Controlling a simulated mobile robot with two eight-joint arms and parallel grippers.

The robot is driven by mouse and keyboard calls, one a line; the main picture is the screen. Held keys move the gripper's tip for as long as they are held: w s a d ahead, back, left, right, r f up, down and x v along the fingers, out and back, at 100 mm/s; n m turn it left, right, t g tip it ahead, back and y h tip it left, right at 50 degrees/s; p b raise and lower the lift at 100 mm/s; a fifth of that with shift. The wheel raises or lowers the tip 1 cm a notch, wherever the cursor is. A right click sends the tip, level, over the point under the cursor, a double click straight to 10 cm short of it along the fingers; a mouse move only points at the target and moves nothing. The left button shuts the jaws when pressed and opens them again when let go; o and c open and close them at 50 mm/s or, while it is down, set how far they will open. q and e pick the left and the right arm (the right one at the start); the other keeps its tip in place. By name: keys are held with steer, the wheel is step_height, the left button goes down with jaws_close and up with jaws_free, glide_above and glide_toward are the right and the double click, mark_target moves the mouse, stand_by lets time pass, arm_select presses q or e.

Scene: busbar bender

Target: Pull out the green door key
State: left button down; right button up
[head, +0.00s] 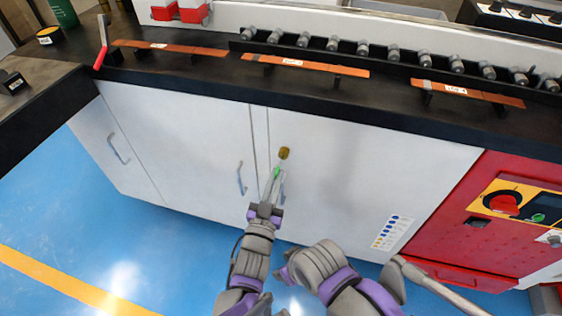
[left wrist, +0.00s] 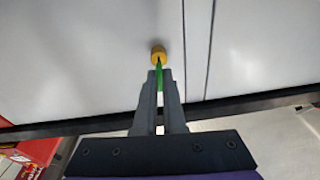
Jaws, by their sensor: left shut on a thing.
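The green key (head: 276,172) is at the round yellow-brass lock (head: 284,153) on the white cabinet door (head: 350,165). In the left wrist view the green key (left wrist: 160,78) runs from the lock (left wrist: 158,54) back between the fingers. Its front end meets the lock face; how deep it sits inside cannot be told. My left gripper (head: 274,178) is shut on the key, and its fingertips (left wrist: 160,74) are just short of the lock. The rest of the key is partly hidden by the fingers.
Blue-grey door handles (head: 240,178) stand out from the white doors, one close beside my left gripper. Above is a dark worktop edge (head: 300,110) with copper bars (head: 305,66) on it. A red cabinet (head: 470,250) stands at right. Blue floor lies below.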

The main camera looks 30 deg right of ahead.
arm_select(q)
steer(key=shift+r+b+v, duration=0.2)
steer(key=shift+b+v, duration=0.15)
steer(key=shift+v, duration=0.9)
steer(key=shift+r+b+v, duration=0.2)
steer(key=shift+b+v, duration=0.15)
steer(key=shift+v, duration=0.9)
steer(key=shift+a, duration=0.1)
